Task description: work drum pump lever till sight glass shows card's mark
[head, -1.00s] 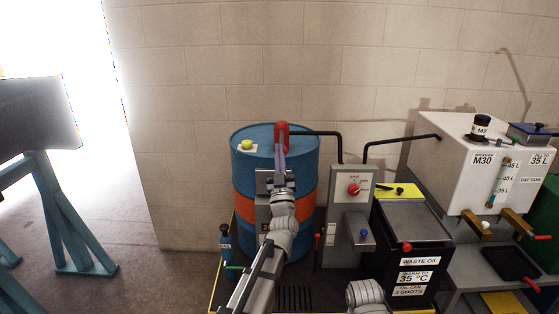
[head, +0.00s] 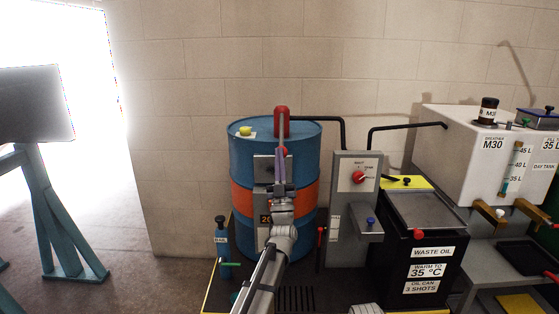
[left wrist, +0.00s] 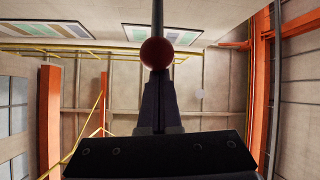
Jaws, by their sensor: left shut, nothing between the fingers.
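The blue drum (head: 240,165) with an orange band stands against the wall. Its red pump head (head: 282,118) is on top, with a grey rod in front. My left gripper (head: 281,152) is upright in front of the drum's upper part, its fingers shut and empty. In the left wrist view a red ball (left wrist: 157,53) on a dark rod is just beyond the shut fingertips (left wrist: 158,78); contact is unclear. The white tank (head: 450,160) carries a sight glass (head: 511,170) marked 35, 40 and 45 L, with teal low in the tube. A card (head: 550,144) reads 35 L. My right gripper is not in view.
A grey box with a red knob (head: 358,177) stands right of the drum. Beside it is the black waste oil bin (head: 412,262). A dark pipe (head: 342,125) runs from the pump. A small blue bottle (head: 221,238) stands left of the drum.

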